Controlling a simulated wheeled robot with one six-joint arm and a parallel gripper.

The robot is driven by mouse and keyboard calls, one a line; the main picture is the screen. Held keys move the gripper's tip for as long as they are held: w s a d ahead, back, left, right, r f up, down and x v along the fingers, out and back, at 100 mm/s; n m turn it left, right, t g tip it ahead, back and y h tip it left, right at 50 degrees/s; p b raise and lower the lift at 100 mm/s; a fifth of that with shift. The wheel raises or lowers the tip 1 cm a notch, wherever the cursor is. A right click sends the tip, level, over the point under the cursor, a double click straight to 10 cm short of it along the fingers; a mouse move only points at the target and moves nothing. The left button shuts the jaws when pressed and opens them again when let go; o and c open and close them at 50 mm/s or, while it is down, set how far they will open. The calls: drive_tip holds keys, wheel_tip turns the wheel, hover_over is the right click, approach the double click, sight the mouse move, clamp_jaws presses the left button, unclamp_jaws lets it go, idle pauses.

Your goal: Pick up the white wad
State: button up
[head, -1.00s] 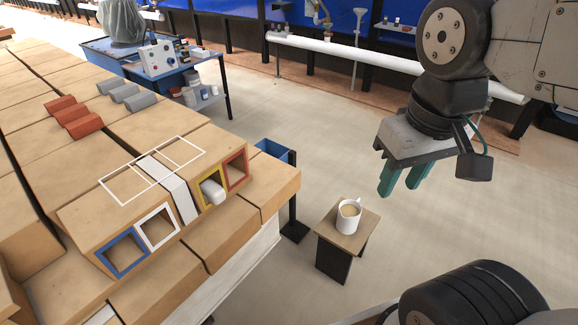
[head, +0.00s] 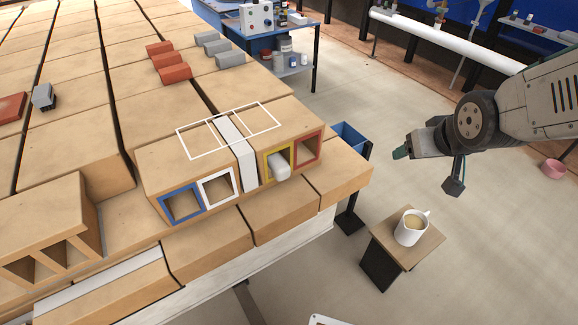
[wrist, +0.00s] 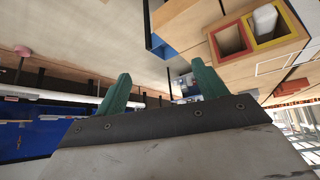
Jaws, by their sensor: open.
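The white wad (head: 279,166) is a small pale block with rounded edges. It sticks out of the yellow-framed opening (head: 265,169) of a hollow brick in the head view. In the wrist view the wad (wrist: 265,19) shows at the upper right inside the yellow frame (wrist: 286,38). My gripper (head: 400,153) is to the right of the bricks in the head view, apart from the wad. Its two green fingers (wrist: 162,90) are spread and empty in the wrist view.
Red (head: 307,150), white (head: 217,187) and blue (head: 182,204) framed openings sit beside the yellow one. A blue bin (head: 349,137) stands by the bricks' right end. A mug (head: 411,227) stands on a small stool (head: 381,240). Open floor lies right of the bricks.

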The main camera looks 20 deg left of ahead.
drive_tip(key=w+a+f+n+t+y, duration=0.1)
drive_tip(key=w+a+f+n+y, duration=0.2)
drive_tip(key=a+f, duration=0.75)
drive_tip(key=n+t+y, duration=0.1)
drive_tip(key=n+y, duration=0.1)
drive_tip(key=y, duration=0.3)
approach(285, 176)
drive_tip(key=a+f, duration=0.1)
drive_tip(key=x, duration=0.8)
drive_tip(key=shift+w+r, duration=0.25)
drive_tip(key=shift+w, duration=0.15)
drive_tip(key=shift+d, duration=0.1)
drive_tip(key=c, duration=1.1)
